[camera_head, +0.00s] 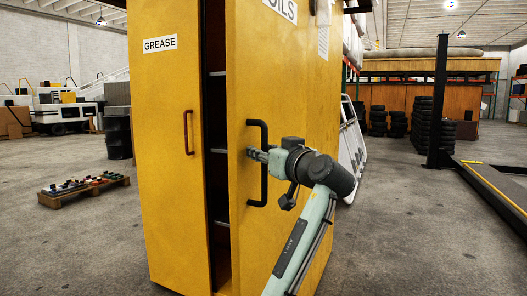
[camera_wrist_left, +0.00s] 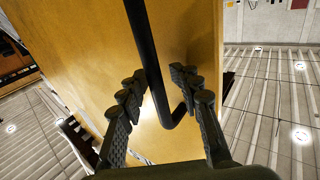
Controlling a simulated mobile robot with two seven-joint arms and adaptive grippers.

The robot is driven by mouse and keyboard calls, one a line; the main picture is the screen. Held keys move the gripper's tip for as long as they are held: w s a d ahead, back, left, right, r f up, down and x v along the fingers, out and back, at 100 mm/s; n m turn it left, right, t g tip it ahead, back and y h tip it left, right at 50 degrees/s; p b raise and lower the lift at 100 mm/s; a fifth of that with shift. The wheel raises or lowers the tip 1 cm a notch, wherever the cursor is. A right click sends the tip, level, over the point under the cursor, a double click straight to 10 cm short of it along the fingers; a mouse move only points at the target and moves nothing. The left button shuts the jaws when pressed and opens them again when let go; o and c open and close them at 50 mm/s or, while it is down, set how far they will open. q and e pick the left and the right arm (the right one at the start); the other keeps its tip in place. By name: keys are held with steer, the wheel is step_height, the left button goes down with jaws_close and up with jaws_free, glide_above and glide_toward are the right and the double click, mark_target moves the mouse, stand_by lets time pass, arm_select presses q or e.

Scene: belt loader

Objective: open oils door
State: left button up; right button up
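The yellow oils door (camera_head: 285,85) has an "OILS" label at its top and a black bar handle (camera_head: 264,190) on its left side. The door stands partly open, with a dark gap and shelves showing along its left edge. My left gripper (camera_head: 253,154) is at the middle of this handle. In the left wrist view, the gripper's two fingers (camera_wrist_left: 158,78) are spread on either side of the black handle (camera_wrist_left: 157,75), with gaps between fingers and bar. My right gripper is not in view.
The grease door (camera_head: 165,110), with a red handle (camera_head: 188,132), is left of the gap. A low pallet of small items (camera_head: 85,184) lies at the left. Stacked tires (camera_head: 388,121) and a black lift post (camera_head: 439,105) stand at the right. Floor around the cabinet is mostly clear.

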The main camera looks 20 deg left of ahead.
arm_select(q)
steer(key=shift+d+r, duration=0.1)
steer(key=shift+d, duration=0.1)
steer(key=v, duration=1.1)
steer(key=shift+s+d, duration=0.2)
steer(key=shift+s, duration=0.1)
